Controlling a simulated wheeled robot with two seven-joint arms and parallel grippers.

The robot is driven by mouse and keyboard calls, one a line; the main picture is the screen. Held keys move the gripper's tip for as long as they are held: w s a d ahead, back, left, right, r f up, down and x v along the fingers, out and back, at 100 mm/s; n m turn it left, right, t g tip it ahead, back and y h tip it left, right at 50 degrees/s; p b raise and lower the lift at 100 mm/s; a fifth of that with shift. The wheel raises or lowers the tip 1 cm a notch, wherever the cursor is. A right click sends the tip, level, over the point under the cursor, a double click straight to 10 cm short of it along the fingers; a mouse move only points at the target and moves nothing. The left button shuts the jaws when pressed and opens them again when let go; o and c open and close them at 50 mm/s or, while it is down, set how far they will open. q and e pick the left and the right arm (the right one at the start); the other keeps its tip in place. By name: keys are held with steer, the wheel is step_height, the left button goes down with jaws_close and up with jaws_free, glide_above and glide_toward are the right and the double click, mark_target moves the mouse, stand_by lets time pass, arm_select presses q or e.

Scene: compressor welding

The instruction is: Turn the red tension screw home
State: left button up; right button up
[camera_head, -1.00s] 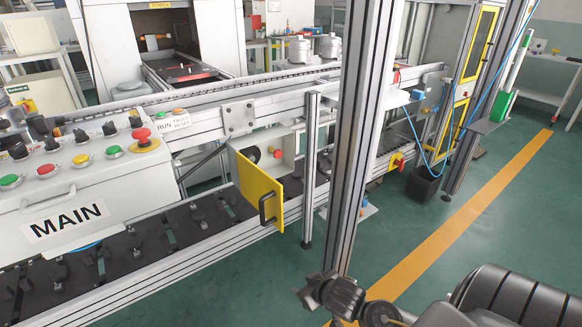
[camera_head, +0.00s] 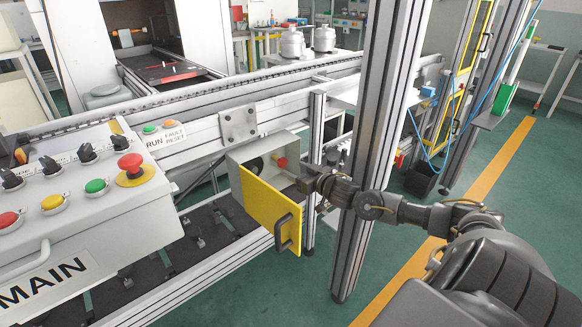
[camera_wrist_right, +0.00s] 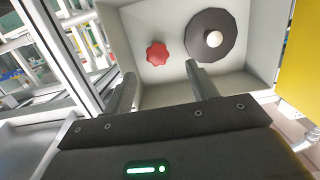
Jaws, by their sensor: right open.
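The red tension screw (camera_head: 281,163) is a small red knob inside an open grey box (camera_head: 243,155) on the conveyor's side. In the right wrist view the screw (camera_wrist_right: 158,53) is a lobed red knob on the box's back wall, ahead of the fingertips and left of a dark round disc (camera_wrist_right: 212,36) with a pale centre. My right gripper (camera_head: 303,182) is at the box's right side. In the right wrist view its two fingers (camera_wrist_right: 160,80) are apart, with nothing between them; the screw is beyond them. My left gripper is not in view.
The yellow door (camera_head: 268,212) of the box hangs open at the front, with a dark handle (camera_head: 284,233). A tall metal post (camera_head: 372,130) stands close to my right arm. A control panel marked MAIN (camera_head: 90,200) is at the left.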

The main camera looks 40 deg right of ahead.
mark_target(284, 164)
steer(key=w, duration=0.3)
steer(key=w+f+b, duration=0.1)
steer(key=w, duration=0.1)
steer(key=shift+d, duration=0.3)
steer(key=w, duration=0.3)
steer(key=shift+w+f+b, duration=0.25)
steer(key=shift+w+b, duration=0.05)
steer(key=shift+b, duration=0.05)
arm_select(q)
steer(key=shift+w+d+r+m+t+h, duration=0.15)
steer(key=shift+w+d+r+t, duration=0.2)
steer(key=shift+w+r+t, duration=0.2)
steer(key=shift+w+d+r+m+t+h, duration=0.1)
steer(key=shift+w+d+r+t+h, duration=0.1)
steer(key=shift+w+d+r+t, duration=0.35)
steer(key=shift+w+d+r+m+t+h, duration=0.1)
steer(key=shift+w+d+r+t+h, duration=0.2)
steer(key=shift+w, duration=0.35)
arm_select(e)
steer(key=shift+w+f, duration=0.1)
steer(key=shift+w, duration=0.7)
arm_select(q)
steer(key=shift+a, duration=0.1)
